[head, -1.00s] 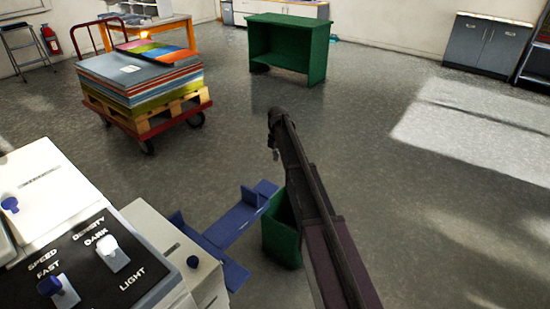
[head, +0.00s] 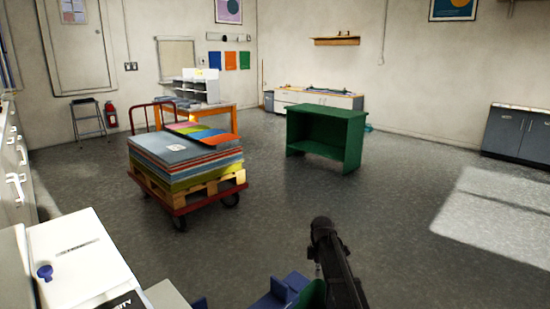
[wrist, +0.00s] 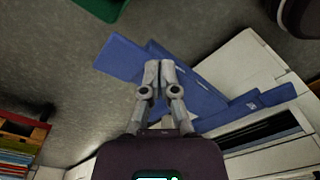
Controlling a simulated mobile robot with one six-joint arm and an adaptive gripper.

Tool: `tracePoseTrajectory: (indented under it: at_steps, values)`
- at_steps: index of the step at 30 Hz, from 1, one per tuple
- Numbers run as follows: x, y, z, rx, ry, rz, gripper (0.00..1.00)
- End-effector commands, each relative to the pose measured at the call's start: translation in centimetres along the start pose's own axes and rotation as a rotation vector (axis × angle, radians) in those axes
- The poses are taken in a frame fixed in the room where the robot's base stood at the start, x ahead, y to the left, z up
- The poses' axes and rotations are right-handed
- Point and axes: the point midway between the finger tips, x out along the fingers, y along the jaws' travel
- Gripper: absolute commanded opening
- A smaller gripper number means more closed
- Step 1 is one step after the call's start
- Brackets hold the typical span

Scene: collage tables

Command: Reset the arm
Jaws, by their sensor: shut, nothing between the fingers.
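My gripper (wrist: 158,75) shows in the wrist view with its two grey fingers together and nothing between them. Beyond the fingers are the blue trays (wrist: 122,60) of a white machine (wrist: 240,65); I cannot tell the exact gap to them. In the head view my dark arm rises from the bottom edge, right of centre, and the gripper's fingers cannot be made out there.
The white machine (head: 85,262) stands at the lower left. A red cart (head: 180,208) carries a pallet and stacked coloured boards (head: 185,160). A green open shelf unit (head: 345,135) stands farther back. Grey floor at the right is clear.

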Motion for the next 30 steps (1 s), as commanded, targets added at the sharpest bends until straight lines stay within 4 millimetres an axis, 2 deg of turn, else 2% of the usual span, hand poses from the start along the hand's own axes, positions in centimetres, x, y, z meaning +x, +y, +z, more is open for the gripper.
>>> tracePoseTrajectory:
  at_steps: [1,21,30]
  values:
    - [0.0,-1.8,0.2,0.066,-0.001,0.001,0.00]
    - [0.4,-17.0,1.6,1.039,-0.007,0.022,0.00]
    - [0.5,-21.6,2.0,1.364,-0.004,0.031,0.00]
